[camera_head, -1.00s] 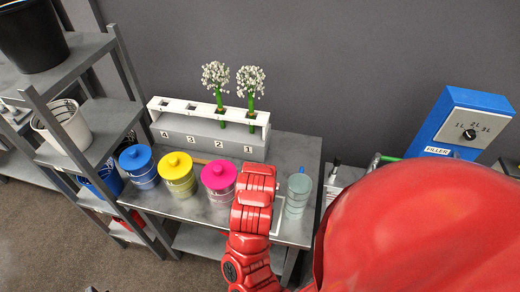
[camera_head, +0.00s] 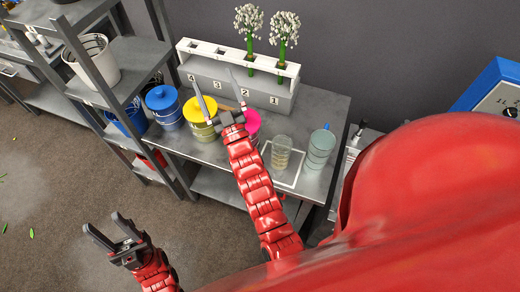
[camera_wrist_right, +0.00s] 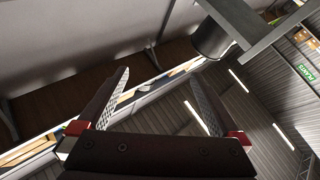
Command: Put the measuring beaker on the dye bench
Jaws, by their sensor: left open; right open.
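The clear measuring beaker (camera_head: 281,157) stands upright inside a white square outline on the grey dye bench (camera_head: 214,155). Something yellowish shows in or through it. My right gripper (camera_head: 214,77) is open and empty, above the dye pots and left of the beaker, with its fingers toward the numbered rack. In the right wrist view its open fingers (camera_wrist_right: 158,77) have nothing between them. My left gripper (camera_head: 103,222) is open and empty, low over the floor at the left and away from the bench.
Blue (camera_head: 164,107), yellow (camera_head: 199,118) and pink (camera_head: 246,124) lidded pots stand along the bench. A greenish vessel (camera_head: 320,148) stands right of the beaker. Behind is a rack (camera_head: 240,80) with two white flowers. A shelf with a white bucket (camera_head: 95,62) stands left.

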